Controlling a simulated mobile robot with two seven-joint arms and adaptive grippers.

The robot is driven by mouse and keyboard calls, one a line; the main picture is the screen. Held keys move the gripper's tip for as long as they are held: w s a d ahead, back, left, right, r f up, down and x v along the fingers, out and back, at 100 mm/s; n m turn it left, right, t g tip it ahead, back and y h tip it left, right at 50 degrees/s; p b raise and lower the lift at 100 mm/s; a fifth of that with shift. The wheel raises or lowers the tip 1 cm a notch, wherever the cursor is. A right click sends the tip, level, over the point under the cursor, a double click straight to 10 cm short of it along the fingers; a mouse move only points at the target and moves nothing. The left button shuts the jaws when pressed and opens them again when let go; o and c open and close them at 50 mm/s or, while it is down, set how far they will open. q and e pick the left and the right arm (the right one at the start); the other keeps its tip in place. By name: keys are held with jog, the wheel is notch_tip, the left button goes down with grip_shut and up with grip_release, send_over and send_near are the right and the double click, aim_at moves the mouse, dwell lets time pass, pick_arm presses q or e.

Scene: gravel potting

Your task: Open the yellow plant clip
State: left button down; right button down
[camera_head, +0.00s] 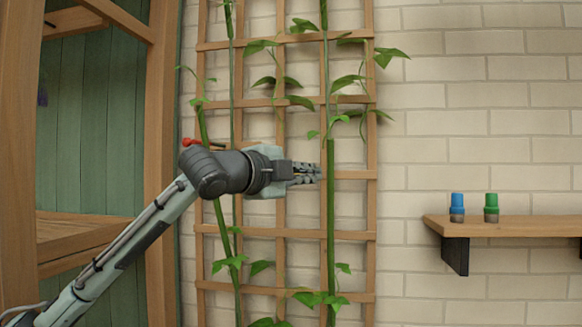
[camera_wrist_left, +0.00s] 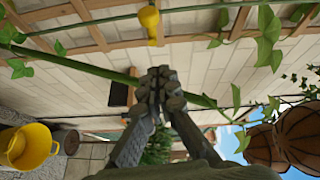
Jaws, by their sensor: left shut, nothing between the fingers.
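A small yellow piece, which looks like the yellow plant clip (camera_wrist_left: 149,18), sits at the top of the left wrist view, where a thin green stem crosses the wooden trellis. It does not show in the head view. My left gripper (camera_head: 318,172) points right, its fingers shut and empty, with the tips just left of the thick green stem (camera_head: 331,215). In the left wrist view the shut fingertips (camera_wrist_left: 160,82) overlap that stem; I cannot tell whether they touch it. The yellow clip is apart from the fingers. My right gripper is not in view.
The wooden trellis (camera_head: 300,235) stands against a pale brick wall. A red clip-like piece (camera_head: 188,142) shows just above my left wrist. A wooden shelf (camera_head: 510,227) at right holds a blue piece (camera_head: 457,206) and a green piece (camera_head: 491,206). A yellow bucket (camera_wrist_left: 36,147) stands lower left in the wrist view.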

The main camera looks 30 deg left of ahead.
pick_arm(q)
jog(key=a, duration=0.1)
jog(key=w+a, duration=0.1)
jog(key=a, duration=0.1)
jog(key=shift+w+a+f, duration=0.2)
jog(key=shift+w+a, duration=0.05)
jog(key=shift+a, duration=0.1)
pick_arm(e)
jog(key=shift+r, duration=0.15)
